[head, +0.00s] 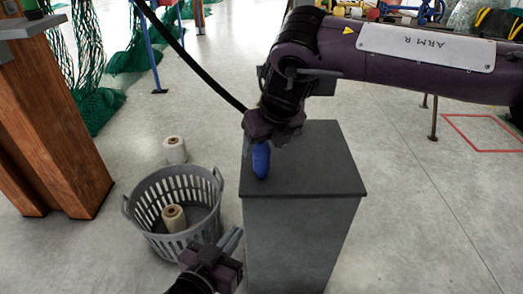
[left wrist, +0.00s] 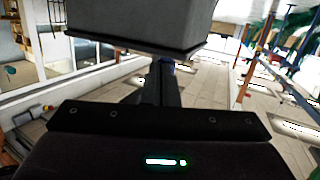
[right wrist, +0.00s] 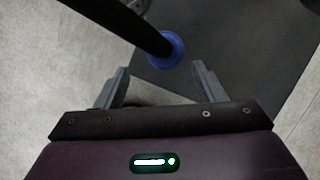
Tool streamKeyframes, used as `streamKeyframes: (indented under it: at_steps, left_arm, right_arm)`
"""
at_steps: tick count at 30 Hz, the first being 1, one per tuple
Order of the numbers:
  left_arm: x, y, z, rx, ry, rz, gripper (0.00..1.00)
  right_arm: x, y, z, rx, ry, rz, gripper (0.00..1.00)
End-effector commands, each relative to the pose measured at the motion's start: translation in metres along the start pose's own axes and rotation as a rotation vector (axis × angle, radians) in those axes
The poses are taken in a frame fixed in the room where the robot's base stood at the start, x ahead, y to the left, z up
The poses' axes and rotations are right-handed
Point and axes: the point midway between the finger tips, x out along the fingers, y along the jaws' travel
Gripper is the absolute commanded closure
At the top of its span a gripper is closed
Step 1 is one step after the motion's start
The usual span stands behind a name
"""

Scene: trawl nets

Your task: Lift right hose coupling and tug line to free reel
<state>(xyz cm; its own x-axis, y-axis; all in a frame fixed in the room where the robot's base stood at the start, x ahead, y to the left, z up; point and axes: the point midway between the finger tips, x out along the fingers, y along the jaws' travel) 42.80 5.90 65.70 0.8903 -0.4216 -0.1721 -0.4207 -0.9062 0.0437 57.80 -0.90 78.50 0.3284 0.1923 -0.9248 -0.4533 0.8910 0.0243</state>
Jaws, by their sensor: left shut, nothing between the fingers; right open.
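The blue hose coupling (head: 261,160) shows over the top of a grey pedestal (head: 320,160), directly below my right gripper. I cannot tell whether it touches the pedestal. The black line (head: 195,65) runs from the top edge down towards it and passes behind my right gripper (head: 268,138). In the right wrist view the coupling (right wrist: 168,50) lies just beyond and between the spread fingertips, with the line (right wrist: 120,20) ending at it. That gripper (right wrist: 160,76) is open and empty. My left gripper (head: 231,240) is shut and empty, left of the pedestal. I cannot make out the reel.
A grey basket (head: 208,186) holding a cone of twine (head: 174,218) stands left of the pedestal, with another cone (head: 175,150) behind it. A wooden post (head: 50,120) and green nets (head: 95,105) are at the left.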

Motion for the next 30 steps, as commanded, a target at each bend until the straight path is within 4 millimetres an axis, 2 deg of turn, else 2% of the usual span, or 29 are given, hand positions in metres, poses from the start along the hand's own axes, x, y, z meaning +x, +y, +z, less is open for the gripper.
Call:
streamKeyframes:
  at_steps: [4, 12, 19, 30]
  left_arm:
    - [-0.001, 0.0, -0.008, 0.002, 0.032, 0.001, 1.0]
    - [-0.002, -0.002, -0.044, 0.01, 0.196, -0.002, 1.0]
    - [-0.004, -0.003, -0.064, 0.014, 0.287, -0.003, 1.0]
    - [-0.031, -0.004, -0.136, 0.032, 0.651, -0.002, 1.0]
  right_arm:
    - [0.002, -0.005, -0.003, -0.008, 0.004, -0.018, 0.37]
    - [0.022, -0.005, -0.002, -0.009, 0.004, -0.018, 0.37]
    - [0.031, -0.005, 0.0, -0.008, 0.003, -0.017, 0.37]
    - [0.064, -0.006, 0.005, -0.008, 0.004, -0.016, 0.37]
